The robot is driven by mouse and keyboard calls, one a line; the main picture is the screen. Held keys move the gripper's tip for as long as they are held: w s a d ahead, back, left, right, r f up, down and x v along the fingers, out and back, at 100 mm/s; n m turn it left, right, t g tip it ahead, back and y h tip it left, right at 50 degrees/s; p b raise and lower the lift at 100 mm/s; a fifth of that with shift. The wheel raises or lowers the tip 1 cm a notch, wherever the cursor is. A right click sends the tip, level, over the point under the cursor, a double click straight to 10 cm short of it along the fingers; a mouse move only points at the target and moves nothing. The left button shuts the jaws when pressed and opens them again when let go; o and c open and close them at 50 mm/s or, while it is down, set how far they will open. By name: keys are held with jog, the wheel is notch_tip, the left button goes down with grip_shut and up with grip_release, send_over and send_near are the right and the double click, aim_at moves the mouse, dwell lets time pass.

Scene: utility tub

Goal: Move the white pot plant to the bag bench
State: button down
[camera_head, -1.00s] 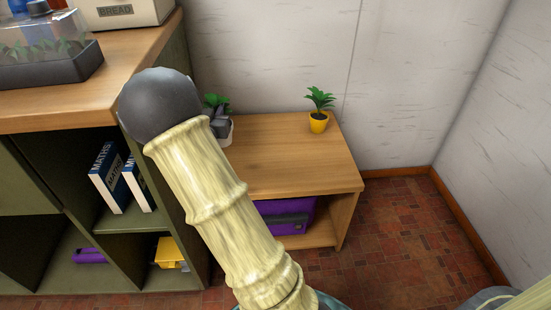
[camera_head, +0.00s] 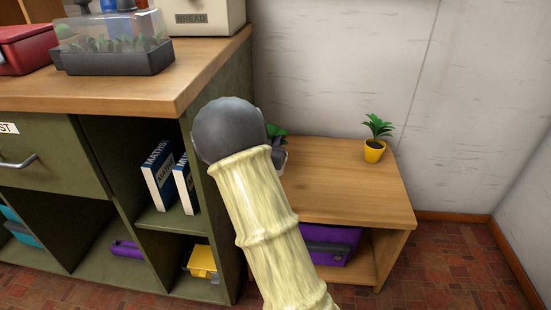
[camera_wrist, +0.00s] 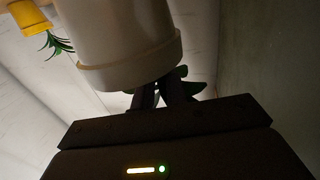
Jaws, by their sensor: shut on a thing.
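The white pot plant (camera_wrist: 125,40) fills the upper middle of the wrist view, which is upside down. My gripper (camera_wrist: 170,88) is shut on its rim, with green leaves around the dark fingers. In the head view, my arm hides most of the plant; a bit of the white pot (camera_head: 283,159) shows at the left end of the bag bench. The bag bench (camera_head: 345,190) is a low wooden bench with a purple bag (camera_head: 330,243) on its lower shelf. I cannot tell whether the pot touches the bench top.
A yellow pot plant (camera_head: 374,151) stands at the bench's back right. The bench top between the plants is clear. A taller green cabinet (camera_head: 216,130) with a wooden top stands close on the left, holding books (camera_head: 160,178). Walls close off the back and right.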

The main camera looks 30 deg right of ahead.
notch_tip(320, 180, down, 5)
jog(key=b, duration=0.3)
jog(key=shift+w+f, duration=0.1)
jog(key=shift+w, duration=0.05)
jog(key=shift+d, duration=0.1)
jog(key=c, duration=1.4)
grip_release()
jog(key=shift+c, duration=0.2)
jog(key=shift+r, duration=0.2)
jog(key=p+v, duration=0.5)
jog(key=v, duration=0.7)
